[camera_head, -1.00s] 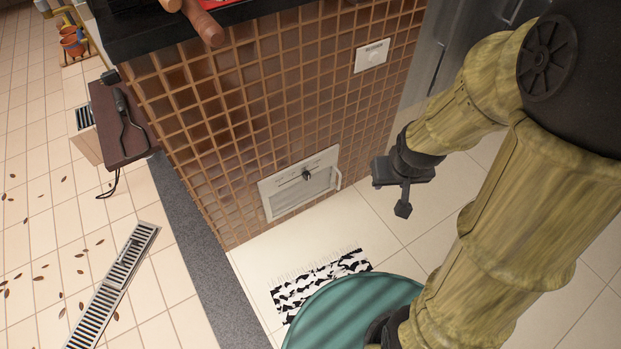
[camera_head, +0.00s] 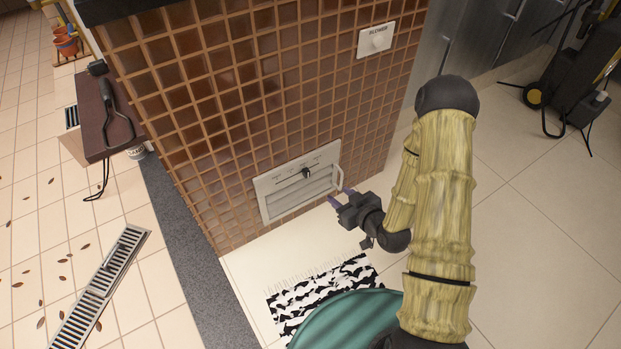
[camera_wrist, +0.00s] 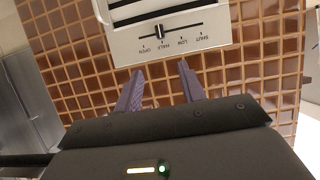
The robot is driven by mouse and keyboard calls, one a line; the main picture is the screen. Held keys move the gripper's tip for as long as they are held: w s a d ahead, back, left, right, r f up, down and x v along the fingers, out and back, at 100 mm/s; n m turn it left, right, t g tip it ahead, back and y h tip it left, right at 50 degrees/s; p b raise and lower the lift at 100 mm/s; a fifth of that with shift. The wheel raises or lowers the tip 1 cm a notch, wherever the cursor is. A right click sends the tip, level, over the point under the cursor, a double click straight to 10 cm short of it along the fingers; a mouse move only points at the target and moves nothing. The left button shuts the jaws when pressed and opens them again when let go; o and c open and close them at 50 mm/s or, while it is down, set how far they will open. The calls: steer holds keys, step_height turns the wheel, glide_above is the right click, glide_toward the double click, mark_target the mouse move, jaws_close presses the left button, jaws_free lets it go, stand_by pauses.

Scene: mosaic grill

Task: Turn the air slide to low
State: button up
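The air slide panel (camera_head: 270,208) is a pale plate set low in the tiled grill wall, with a dark slide knob (camera_head: 306,173). In the wrist view the knob (camera_wrist: 160,32) stands upright on its slot, in line with the HALF mark. The marks there read OPEN, HALF, LOW, SHUT from left to right, upside down. My gripper (camera_head: 340,196) is in front of the panel's right end in the head view. In the wrist view its two purple fingers (camera_wrist: 160,68) are apart and empty, pointing at the panel, short of the knob.
A light handle (camera_head: 339,179) sticks out at the panel's right end, close to my fingers. A blower switch plate (camera_head: 376,40) is higher on the wall. A black-and-white mat (camera_head: 290,302) lies on the floor below.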

mark_target(308, 172)
steer(key=shift+a+f, duration=0.1)
stand_by(0.3)
steer(key=b+x, duration=0.7)
steer(key=x, duration=0.9)
steer(key=shift+w+a, duration=0.15)
steer(key=shift+w, duration=0.05)
steer(key=shift+w+a+f, duration=0.1)
steer(key=shift+w+a, duration=0.15)
steer(key=shift+w, duration=0.1)
steer(key=shift+c, duration=0.2)
jaws_close()
